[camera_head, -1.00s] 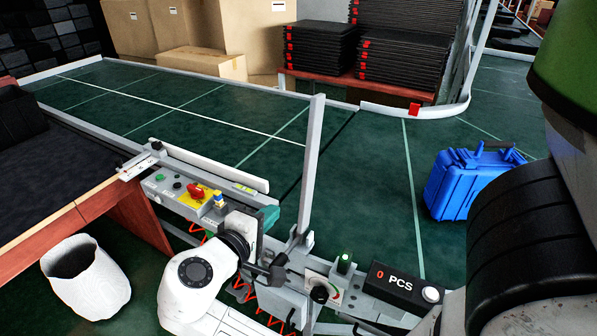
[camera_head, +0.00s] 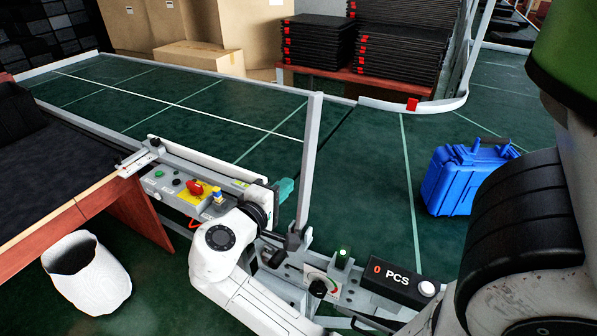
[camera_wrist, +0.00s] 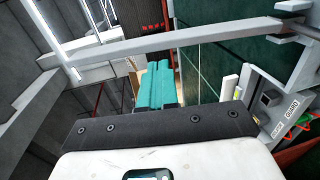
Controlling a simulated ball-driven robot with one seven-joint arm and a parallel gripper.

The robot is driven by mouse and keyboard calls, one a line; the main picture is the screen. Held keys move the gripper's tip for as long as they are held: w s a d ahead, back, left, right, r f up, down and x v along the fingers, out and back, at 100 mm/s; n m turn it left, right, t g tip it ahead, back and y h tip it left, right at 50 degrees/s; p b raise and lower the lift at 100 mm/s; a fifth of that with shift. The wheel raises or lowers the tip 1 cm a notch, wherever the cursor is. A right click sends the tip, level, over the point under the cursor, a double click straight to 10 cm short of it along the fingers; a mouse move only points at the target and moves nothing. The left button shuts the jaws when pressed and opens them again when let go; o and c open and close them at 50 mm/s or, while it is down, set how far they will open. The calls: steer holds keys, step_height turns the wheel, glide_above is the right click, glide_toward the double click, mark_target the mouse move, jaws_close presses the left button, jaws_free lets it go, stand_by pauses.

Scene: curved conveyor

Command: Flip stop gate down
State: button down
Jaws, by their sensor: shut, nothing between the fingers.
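The stop gate is a long grey bar (camera_head: 311,150) that stands upright, leaning slightly right at its top, on a hinge (camera_head: 297,240) at the conveyor's near edge. In the wrist view the bar (camera_wrist: 190,38) crosses the upper part of the picture. My gripper (camera_head: 288,184) has teal fingers, shut and empty, just left of the bar's lower half. In the wrist view the gripper (camera_wrist: 157,70) points toward the bar; I cannot tell whether they touch. The fingertips show only partly in the head view.
A control panel (camera_head: 180,185) with a red switch is left of my gripper. A counter box reading 0 PCS (camera_head: 391,281) and a green button (camera_head: 343,256) are on the near rail. A blue case (camera_head: 462,180) is on the green belt (camera_head: 210,100). A white bin (camera_head: 88,275) stands lower left.

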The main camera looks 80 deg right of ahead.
mark_target(304, 169)
steer(key=p+x, duration=0.1)
steer(key=x, duration=0.6)
steer(key=shift+d, duration=0.1)
